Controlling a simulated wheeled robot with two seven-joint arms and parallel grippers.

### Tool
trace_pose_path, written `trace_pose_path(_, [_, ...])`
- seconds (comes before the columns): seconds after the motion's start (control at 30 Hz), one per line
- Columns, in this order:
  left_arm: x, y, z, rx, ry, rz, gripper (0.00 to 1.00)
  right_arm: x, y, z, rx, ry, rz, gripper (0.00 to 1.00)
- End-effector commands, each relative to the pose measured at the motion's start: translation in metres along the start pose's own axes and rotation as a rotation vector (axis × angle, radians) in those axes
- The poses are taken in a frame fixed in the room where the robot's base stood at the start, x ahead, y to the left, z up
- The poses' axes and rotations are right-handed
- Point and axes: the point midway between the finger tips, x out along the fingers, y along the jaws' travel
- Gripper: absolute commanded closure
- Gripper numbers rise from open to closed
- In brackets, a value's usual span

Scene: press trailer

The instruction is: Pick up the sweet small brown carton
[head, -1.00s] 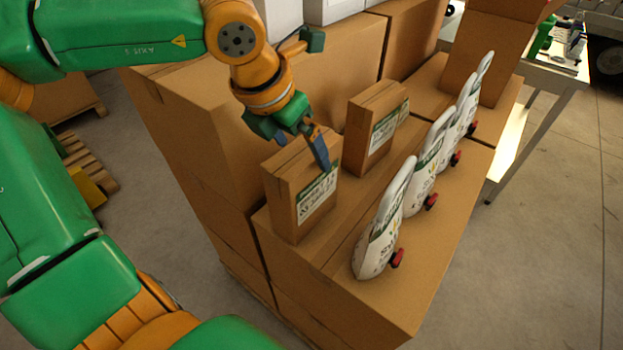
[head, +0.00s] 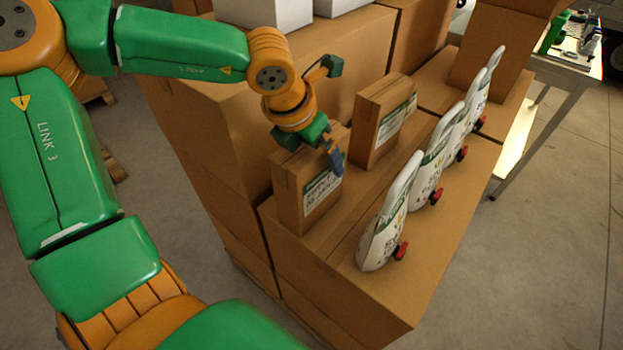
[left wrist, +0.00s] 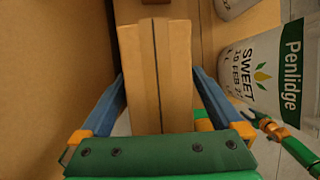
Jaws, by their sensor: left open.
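Two small brown cartons stand upright on large brown boxes, each with a white and green label too small to read in the head view. The near carton (head: 292,192) is at the front left; the other carton (head: 376,122) stands behind it to the right. My left gripper (head: 325,168) is open at the top of the near carton, its blue finger in front of the label; the other finger is hidden. In the left wrist view, the carton top (left wrist: 172,55) lies between the two spread blue fingers of my left gripper (left wrist: 158,75).
Several white bags stand in a row right of the cartons; the nearest bag (head: 385,225) has a red cap. A bag reading "Penlidge SWEET" (left wrist: 270,75) is close at the gripper's right. Large boxes (head: 345,50) rise behind. A table (head: 555,75) stands far right.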

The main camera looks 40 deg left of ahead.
Motion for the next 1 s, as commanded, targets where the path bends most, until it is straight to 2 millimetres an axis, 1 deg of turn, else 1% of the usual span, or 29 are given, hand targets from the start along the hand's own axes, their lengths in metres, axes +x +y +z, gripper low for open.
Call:
trace_pose_path(0.4, [0.003, 0.0, -0.0013, 0.001, 0.0, 0.0, 0.0, 0.0071, -0.0005, 0.0, 0.0, 0.001, -0.001, 0.5])
trace_pose_path(0.67, [0.0025, 0.0, -0.0012, 0.0, 0.0, 0.0, 0.0, 0.0071, -0.0005, -0.0001, 0.001, 0.001, -0.001, 0.5])
trace_pose_path(0.7, [0.0025, 0.0, -0.0011, 0.0, 0.0, 0.0, 0.03, 0.0071, -0.0005, -0.0002, 0.001, 0.001, -0.001, 0.5])
trace_pose_path(0.77, [0.0025, 0.0, -0.0012, 0.0, 0.0, 0.0, 0.19, 0.0071, -0.0005, -0.0002, 0.0, 0.001, -0.001, 0.5])
trace_pose_path(0.8, [0.0025, 0.0, -0.0012, 0.0, 0.0, 0.0, 0.3, 0.0071, -0.0005, -0.0002, 0.001, 0.001, -0.001, 0.5])
trace_pose_path(0.87, [0.0025, 0.0, -0.0012, 0.0, 0.0, 0.0, 0.46, 0.0071, -0.0005, -0.0002, 0.001, 0.001, -0.001, 0.5])
trace_pose_path(0.9, [0.0025, 0.0, -0.0012, 0.0, 0.0, 0.0, 0.57, 0.0071, -0.0005, -0.0002, 0.001, 0.001, -0.001, 0.5])
trace_pose_path(0.97, [0.0025, 0.0, -0.0012, 0.0, 0.0, 0.0, 0.73, 0.0071, -0.0005, -0.0002, 0.001, 0.001, -0.001, 0.5])
trace_pose_path(1.0, [0.0025, 0.0, -0.0012, 0.0, 0.0, 0.0, 0.84, 0.0071, -0.0005, -0.0002, 0.001, 0.001, -0.001, 0.5])
